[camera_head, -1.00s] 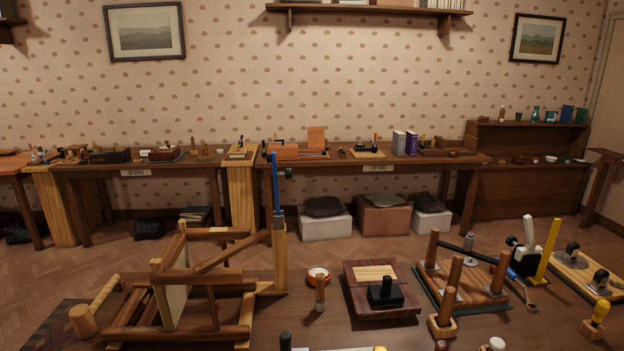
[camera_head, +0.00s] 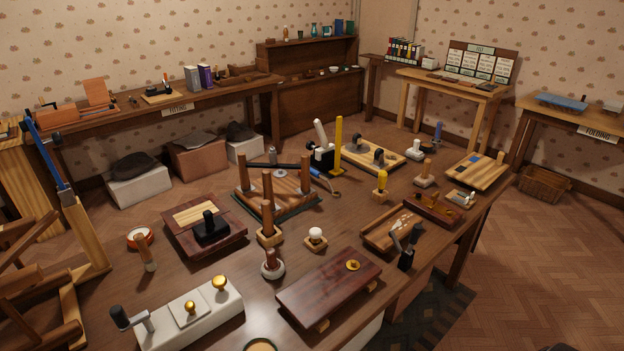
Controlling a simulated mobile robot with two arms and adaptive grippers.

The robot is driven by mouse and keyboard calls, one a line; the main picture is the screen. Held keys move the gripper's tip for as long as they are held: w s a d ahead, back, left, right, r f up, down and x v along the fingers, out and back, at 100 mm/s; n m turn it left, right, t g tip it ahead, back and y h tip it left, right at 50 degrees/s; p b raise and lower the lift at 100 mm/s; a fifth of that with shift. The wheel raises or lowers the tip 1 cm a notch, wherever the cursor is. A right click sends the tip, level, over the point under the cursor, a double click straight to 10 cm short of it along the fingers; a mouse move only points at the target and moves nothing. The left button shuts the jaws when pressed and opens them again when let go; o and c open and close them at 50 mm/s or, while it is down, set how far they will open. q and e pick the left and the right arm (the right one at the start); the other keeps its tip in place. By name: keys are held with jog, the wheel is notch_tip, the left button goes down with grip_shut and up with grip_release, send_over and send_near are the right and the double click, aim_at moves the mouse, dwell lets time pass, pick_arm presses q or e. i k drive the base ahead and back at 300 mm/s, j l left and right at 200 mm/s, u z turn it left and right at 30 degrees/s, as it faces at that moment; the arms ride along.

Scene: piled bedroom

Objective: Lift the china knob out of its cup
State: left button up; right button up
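A small white round-topped knob (camera_head: 315,232), which looks like the china knob, sits upright in a small wooden cup (camera_head: 316,245) near the middle of the table. Its lower part is hidden inside the cup. Neither of my grippers shows in the head view.
Close left of it stand a dark wooden knob in a pale round holder (camera_head: 272,270) and a wooden peg in a block (camera_head: 268,228). A dark board with a brass knob (camera_head: 328,289) lies in front. A white block with brass knobs (camera_head: 190,315) is at front left.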

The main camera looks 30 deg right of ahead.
aim_at(315, 233)
jog(key=z, duration=1.35)
jog(key=k+l, duration=0.05)
